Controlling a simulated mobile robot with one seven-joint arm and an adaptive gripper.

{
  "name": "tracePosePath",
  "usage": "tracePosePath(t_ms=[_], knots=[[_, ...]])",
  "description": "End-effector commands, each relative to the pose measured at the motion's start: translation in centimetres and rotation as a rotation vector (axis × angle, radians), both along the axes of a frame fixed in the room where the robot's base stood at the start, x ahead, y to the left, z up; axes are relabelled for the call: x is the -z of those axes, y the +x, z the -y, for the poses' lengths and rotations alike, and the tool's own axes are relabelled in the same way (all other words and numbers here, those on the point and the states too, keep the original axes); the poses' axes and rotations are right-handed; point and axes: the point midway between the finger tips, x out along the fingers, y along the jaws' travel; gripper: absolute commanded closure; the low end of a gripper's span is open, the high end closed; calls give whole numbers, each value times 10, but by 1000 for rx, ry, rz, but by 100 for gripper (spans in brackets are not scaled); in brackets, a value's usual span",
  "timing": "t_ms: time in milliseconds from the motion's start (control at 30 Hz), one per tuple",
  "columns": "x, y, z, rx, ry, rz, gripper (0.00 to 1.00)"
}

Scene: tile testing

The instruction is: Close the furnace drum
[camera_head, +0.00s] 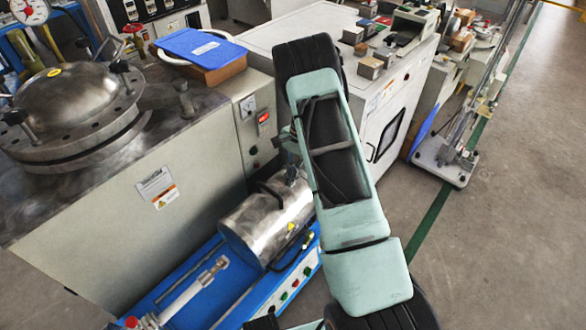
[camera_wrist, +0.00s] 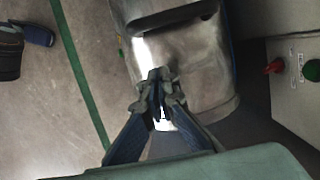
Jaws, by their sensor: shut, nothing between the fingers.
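The furnace drum (camera_head: 262,232) is a shiny metal cylinder lying on a blue base, low in the middle of the head view. A dark handle (camera_head: 271,191) is on its upper side. The drum (camera_wrist: 200,65) also fills the upper middle of the wrist view, with a dark handle bar (camera_wrist: 172,18) near the top edge. My gripper (camera_wrist: 160,88) is shut and empty, its fingertips in front of the drum's metal surface. I cannot tell whether they touch it. In the head view my arm hides part of the area around the gripper.
The blue base (camera_head: 225,277) has a control panel with coloured buttons (camera_head: 290,290) and a metal rod (camera_head: 190,293) left of the drum. A large grey machine with a round lid (camera_head: 70,100) stands behind on the left. A white cabinet (camera_head: 385,125) is behind my arm. The right floor is open.

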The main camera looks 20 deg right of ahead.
Motion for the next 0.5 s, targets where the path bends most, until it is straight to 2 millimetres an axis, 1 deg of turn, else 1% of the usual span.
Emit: tracePosePath(t_ms=[33, 100, 233, 333, 500], knots=[[14, -3, -3, 0, 1, -3, 100], [6, -7, -13, -2, 1, 1, 100], [3, -16, -25, -2, 0, 0, 100], [1, -20, -31, -1, -1, 1, 100], [-1, -22, -34, 0, 0, 1, 100]])
